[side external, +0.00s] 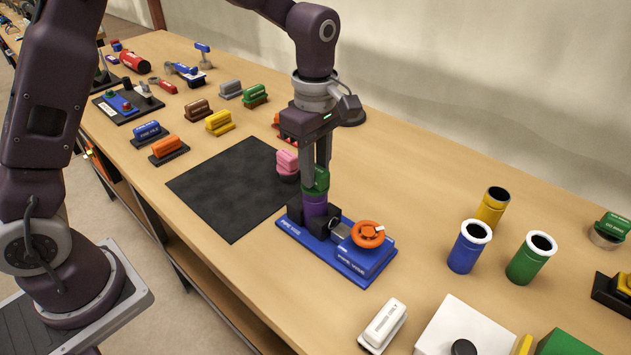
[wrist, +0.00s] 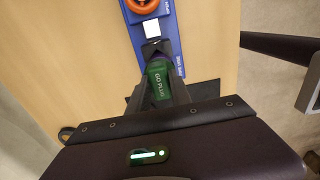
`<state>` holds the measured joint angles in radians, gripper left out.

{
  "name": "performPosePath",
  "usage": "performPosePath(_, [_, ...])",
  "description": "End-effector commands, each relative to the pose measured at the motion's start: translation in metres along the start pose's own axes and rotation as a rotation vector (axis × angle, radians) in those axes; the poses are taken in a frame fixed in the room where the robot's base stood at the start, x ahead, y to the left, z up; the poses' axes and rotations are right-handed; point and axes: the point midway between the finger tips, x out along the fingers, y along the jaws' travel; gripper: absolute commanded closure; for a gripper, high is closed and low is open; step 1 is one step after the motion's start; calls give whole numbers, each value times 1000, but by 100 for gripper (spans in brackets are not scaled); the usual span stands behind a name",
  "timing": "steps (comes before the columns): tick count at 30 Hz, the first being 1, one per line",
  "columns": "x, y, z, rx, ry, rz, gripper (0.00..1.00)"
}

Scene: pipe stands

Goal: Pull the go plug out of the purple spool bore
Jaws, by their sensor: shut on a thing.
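The purple spool (side external: 314,207) stands upright in the jaws of the blue pipe vise (side external: 345,250). The green go plug (side external: 319,182) sits at the top of the spool, and its label reads GO PLUG in the wrist view (wrist: 161,84). My gripper (side external: 316,172) points down over the spool and is shut on the go plug's green handle. The plug's lower part is hidden, so I cannot tell how deep it sits in the bore. The vise's orange handwheel (side external: 368,234) is to the right of the spool.
A black mat (side external: 225,190) lies left of the vise, with a pink-handled plug (side external: 288,162) at its right edge. Blue (side external: 468,247), green (side external: 530,258) and yellow (side external: 492,207) pipes stand to the right. A white-handled block (side external: 383,325) is in front. Several coloured handled pieces stand at the back left.

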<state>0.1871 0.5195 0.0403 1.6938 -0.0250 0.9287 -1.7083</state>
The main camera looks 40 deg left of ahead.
Motion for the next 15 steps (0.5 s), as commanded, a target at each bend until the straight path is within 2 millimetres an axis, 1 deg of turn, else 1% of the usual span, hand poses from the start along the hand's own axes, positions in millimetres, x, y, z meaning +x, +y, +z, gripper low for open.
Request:
performPosePath(10, [-1, 0, 0, 0, 0, 1, 100])
performPosePath(15, [-4, 0, 0, 0, 0, 2, 100])
